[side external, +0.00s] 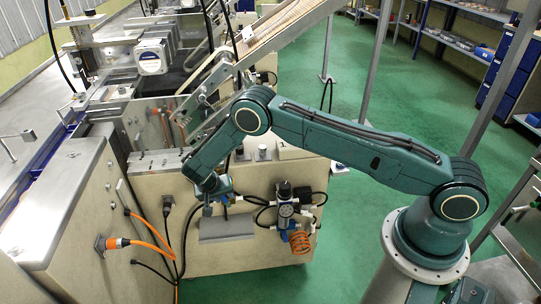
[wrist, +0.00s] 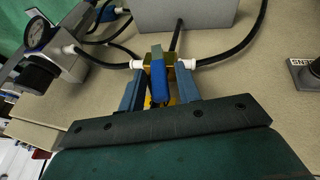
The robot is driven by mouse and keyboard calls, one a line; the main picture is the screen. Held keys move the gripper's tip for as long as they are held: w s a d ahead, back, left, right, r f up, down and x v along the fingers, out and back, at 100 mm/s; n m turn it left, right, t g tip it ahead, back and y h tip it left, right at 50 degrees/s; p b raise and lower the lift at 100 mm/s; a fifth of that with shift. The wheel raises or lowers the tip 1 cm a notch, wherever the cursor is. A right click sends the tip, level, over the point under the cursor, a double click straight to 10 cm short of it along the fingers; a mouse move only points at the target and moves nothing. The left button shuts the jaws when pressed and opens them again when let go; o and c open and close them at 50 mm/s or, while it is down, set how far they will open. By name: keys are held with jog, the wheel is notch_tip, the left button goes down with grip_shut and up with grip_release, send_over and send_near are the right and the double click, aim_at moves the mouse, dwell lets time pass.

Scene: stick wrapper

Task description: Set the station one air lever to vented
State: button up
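The station one air lever (wrist: 158,77) is a blue handle on a brass-yellow valve body (wrist: 147,59) in the wrist view. White fittings and black hoses join the valve on both sides. The handle runs across the valve towards my gripper, and its near end is partly hidden between the fingers. My gripper (wrist: 159,88) is open, with one teal finger on each side of the handle. Gaps show beside the handle, and I cannot tell whether either finger touches it. In the side external view my gripper (side external: 219,200) is at the station's front panel, and the lever is too small to make out.
A regulator with a gauge (side external: 285,210) and an orange coiled hose (side external: 299,243) is right of my gripper. A grey box (side external: 227,229) is on the panel just below it. Orange and black cables (side external: 150,245) hang at left.

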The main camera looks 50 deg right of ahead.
grip_shut()
jog(key=shift+s+d+t+y, duration=0.15)
jog(key=shift+d+t+y, duration=0.1)
jog(key=shift+t+y, duration=0.05)
jog(key=shift+s+d+r+m+t+y, duration=0.1)
jog(key=shift+s+d+m+t+y, duration=0.25)
jog(key=shift+t+y, duration=0.4)
jog(key=shift+o, duration=1.1)
grip_release()
